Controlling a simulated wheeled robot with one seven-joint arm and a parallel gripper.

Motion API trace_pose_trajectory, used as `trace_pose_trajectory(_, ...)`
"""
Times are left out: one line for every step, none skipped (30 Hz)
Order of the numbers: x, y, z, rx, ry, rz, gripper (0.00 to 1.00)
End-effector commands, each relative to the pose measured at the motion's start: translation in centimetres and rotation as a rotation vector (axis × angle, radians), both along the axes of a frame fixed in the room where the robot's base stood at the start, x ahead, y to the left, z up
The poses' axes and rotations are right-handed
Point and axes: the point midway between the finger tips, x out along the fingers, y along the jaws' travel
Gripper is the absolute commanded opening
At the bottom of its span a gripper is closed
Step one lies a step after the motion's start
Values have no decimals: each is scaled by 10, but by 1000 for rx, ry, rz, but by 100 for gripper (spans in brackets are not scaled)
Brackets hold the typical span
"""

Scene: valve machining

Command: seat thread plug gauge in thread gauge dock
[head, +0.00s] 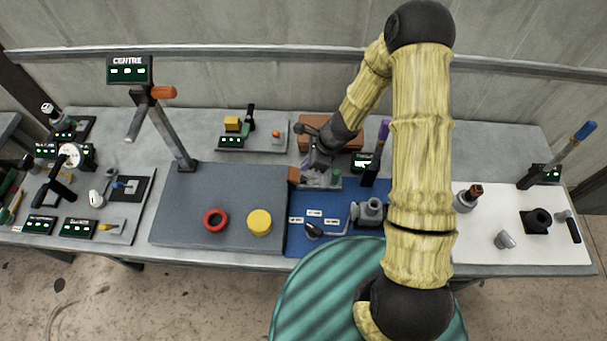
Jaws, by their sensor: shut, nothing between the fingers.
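My gripper (318,168) is at the back middle of the bench, pointing down just above a small cluster of grey parts with a green piece (337,176). It is shut with nothing held. I cannot tell surely which item is the thread plug gauge; the green piece beside my fingers may be part of it. The thread gauge dock is also not clearly identifiable; a small dark unit with a lit display (363,161) stands just right of my gripper. My gripper and wrist hide part of this area.
A brown box (345,139) lies behind my gripper, and a purple-handled tool (383,131) stands to its right. A grey mat (180,225) holds a red ring (215,219) and a yellow disc (259,222). A blue mat (297,243) carries a grey valve body (370,211). My arm covers the right centre.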

Motion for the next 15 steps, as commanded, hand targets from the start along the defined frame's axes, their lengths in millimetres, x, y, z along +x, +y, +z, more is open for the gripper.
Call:
trace_pose_trajectory(0, 0, 4, 0, 0, 1, 0)
trace_pose_trajectory(0, 0, 5, 0, 0, 1, 0)
trace_pose_trajectory(0, 1, 5, 0, 0, 1, 0)
trace_pose_trajectory(0, 1, 6, 0, -1, 2, 0)
trace_pose_trajectory(0, 1, 5, 0, 0, 2, 0)
trace_pose_trajectory(0, 1, 5, 0, -1, 2, 0)
trace_pose_trajectory(0, 1, 5, 0, -1, 2, 0)
trace_pose_trajectory(0, 1, 5, 0, -1, 2, 0)
trace_pose_trajectory(0, 2, 5, 0, 0, 2, 0)
trace_pose_trajectory(0, 2, 5, 0, 0, 3, 0)
trace_pose_trajectory(0, 2, 5, 0, 0, 3, 0)
trace_pose_trajectory(0, 2, 5, 0, 0, 3, 8)
trace_pose_trajectory(0, 2, 5, 0, 0, 3, 14)
trace_pose_trajectory(0, 2, 5, 0, 0, 3, 20)
trace_pose_trajectory(0, 2, 5, 0, 0, 3, 25)
